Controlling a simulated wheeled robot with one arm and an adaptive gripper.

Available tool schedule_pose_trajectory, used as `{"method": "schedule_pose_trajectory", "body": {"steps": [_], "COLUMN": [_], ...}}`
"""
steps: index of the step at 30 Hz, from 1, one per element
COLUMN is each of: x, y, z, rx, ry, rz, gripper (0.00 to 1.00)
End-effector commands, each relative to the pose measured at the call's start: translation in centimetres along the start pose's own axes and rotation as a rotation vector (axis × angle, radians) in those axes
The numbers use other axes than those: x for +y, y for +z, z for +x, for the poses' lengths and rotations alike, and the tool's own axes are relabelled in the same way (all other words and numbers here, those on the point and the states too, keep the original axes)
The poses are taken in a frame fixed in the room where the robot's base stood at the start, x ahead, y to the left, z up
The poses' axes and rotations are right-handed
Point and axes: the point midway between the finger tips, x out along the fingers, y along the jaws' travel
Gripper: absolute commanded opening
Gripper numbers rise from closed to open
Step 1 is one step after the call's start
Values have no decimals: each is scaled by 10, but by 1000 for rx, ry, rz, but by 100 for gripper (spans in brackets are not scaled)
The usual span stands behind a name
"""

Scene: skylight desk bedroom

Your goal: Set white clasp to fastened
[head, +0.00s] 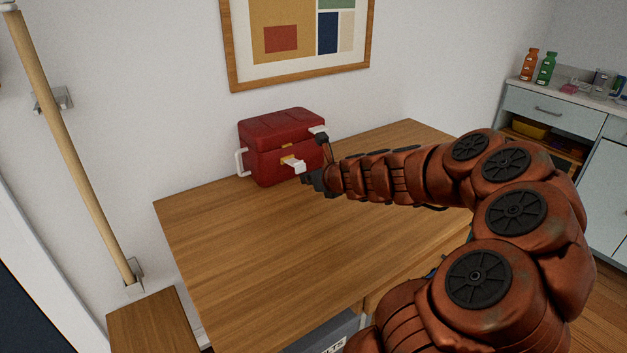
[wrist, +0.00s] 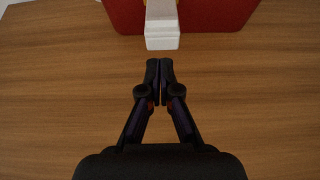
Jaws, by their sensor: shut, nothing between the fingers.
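A red box (head: 262,150) with a lid stands on the wooden desk against the wall. Its white clasp (head: 292,164) sticks outward from the front, with a yellow piece at its base. In the wrist view the clasp (wrist: 162,28) points toward my gripper (wrist: 160,62), ahead of the fingertips with a small gap between. The red box (wrist: 225,15) shows at the top of that view. My gripper (head: 306,180) is shut and empty, low in front of the box. It looks apart from the clasp.
The box has white side handles (head: 240,162). The wooden desk (head: 260,240) is clear in front. A framed picture (head: 298,40) hangs above. A counter with bottles (head: 546,68) stands at right, and a wooden rail (head: 75,150) is on the left wall.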

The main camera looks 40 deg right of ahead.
Motion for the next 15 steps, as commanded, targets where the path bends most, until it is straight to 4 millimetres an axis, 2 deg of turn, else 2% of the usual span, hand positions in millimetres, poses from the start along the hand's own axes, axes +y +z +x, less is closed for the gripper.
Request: {"method": "schedule_pose_trajectory", "body": {"steps": [6, 15], "x": [1, 1], "y": [-1, 0], "z": [17, 20], "rx": [2, 1], "ry": [1, 0], "rz": [1, 0], "gripper": [0, 0]}}
